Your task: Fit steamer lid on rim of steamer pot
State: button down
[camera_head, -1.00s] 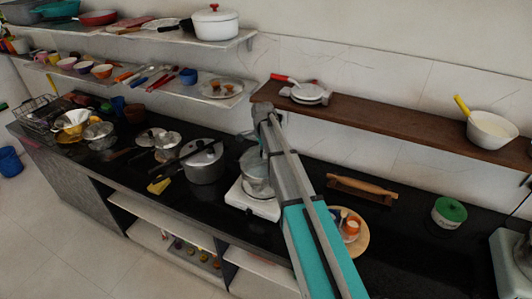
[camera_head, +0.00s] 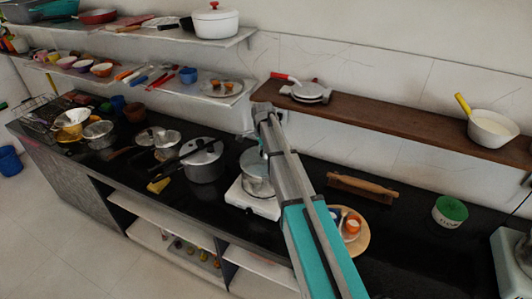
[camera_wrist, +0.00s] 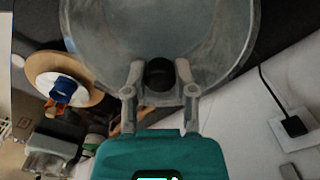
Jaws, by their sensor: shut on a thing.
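My gripper (camera_wrist: 159,80) is shut on the black knob (camera_wrist: 160,73) of the steamer lid. The lid (camera_wrist: 160,28) is a large grey disc filling the top middle of the wrist view; its far edge is cut off. In the head view a metal pot (camera_head: 252,187), apparently the steamer pot, stands on a white stove on the counter. My arm covers its right part. I cannot tell whether the lid touches the pot's rim.
The white stove (camera_head: 237,196) sits on the black counter. A grey lidded pot (camera_head: 204,168) stands to its left. A round wooden board (camera_head: 361,239) with cups lies to the right, near a rolling pin (camera_head: 362,187). A brown shelf (camera_head: 390,119) runs above.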

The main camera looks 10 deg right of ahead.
dwell(0.3)
jog(key=shift+c, duration=1.8)
grip_release()
jog(key=shift+o, duration=1.8)
jog(key=shift+r+p, duration=3.25)
